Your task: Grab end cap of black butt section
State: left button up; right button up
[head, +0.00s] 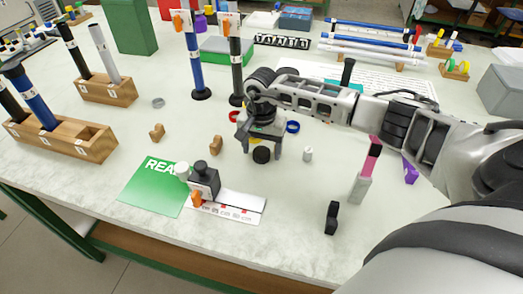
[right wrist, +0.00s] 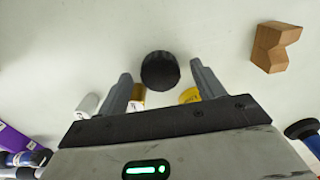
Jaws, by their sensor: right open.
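A round black end cap (head: 261,155) sits on the pale tabletop near the middle of the head view. It also shows in the right wrist view (right wrist: 160,71) as a dark ribbed disc. My right gripper (head: 262,147) is just above it, pointing down. In the right wrist view its open fingers (right wrist: 160,80) stand one on each side of the cap, with visible gaps, so it is not gripped. A black rod (head: 236,72) stands upright on a round base behind the gripper; I cannot tell whether it is the butt section. My left gripper is not in view.
Wooden V-blocks (head: 216,145) lie left of the gripper, and a small white cylinder (head: 308,154) lies right. Wooden racks (head: 60,135) with rods stand at left.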

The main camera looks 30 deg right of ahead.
jog(key=shift+f, duration=0.25)
jog(key=c, duration=1.1)
jog(key=shift+o, duration=0.2)
jog(key=shift+r, duration=0.2)
